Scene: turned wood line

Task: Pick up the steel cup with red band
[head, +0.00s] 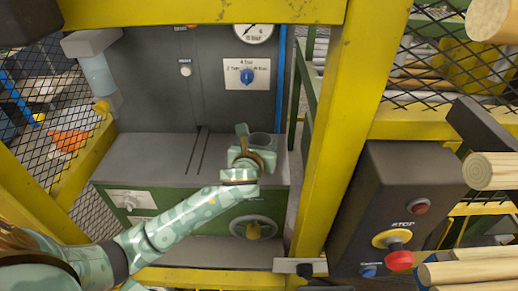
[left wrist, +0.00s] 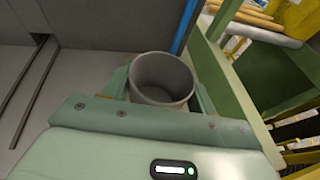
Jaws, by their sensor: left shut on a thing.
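The steel cup (head: 262,139) is a plain grey, open-topped cup at the right end of the grey machine ledge in the head view. In the left wrist view the cup (left wrist: 162,76) shows its round rim and empty inside. No red band shows; the gripper hides the lower wall. My left gripper (head: 254,150) is shut on the cup, with one pale green finger on each side. I cannot tell whether the cup's base touches the ledge. My right gripper is not in view.
The grey ledge (head: 150,154) has two dark slots left of the cup. A dark panel with a gauge (head: 253,31) rises behind. A yellow post (head: 337,130) stands close to the right, before a control box with a red stop button (head: 399,260). Mesh guards flank both sides.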

